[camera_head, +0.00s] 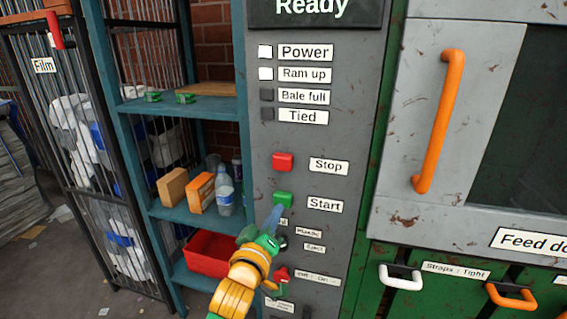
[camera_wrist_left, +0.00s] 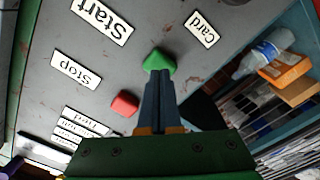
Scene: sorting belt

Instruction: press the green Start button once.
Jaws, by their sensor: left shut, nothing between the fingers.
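The green Start button (camera_head: 283,199) sits on the grey control panel (camera_head: 350,135), beside the label "Start" and below the red Stop button (camera_head: 283,161). My left gripper (camera_head: 276,211) is shut and empty, its fingertips just below the green button in the head view. In the left wrist view the green button (camera_wrist_left: 159,60) shows right beyond the closed fingertips (camera_wrist_left: 158,76), which overlap its near edge. I cannot tell whether they touch it. The red Stop button (camera_wrist_left: 125,103) is to the left of the fingers there. My right gripper is not in view.
A display above reads "Ready". Lower on the panel are a red switch (camera_head: 282,273) and other controls, partly behind my left arm. A blue shelf (camera_head: 190,216) with boxes, a bottle and a red bin stands left. An orange door handle (camera_head: 438,120) is at right.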

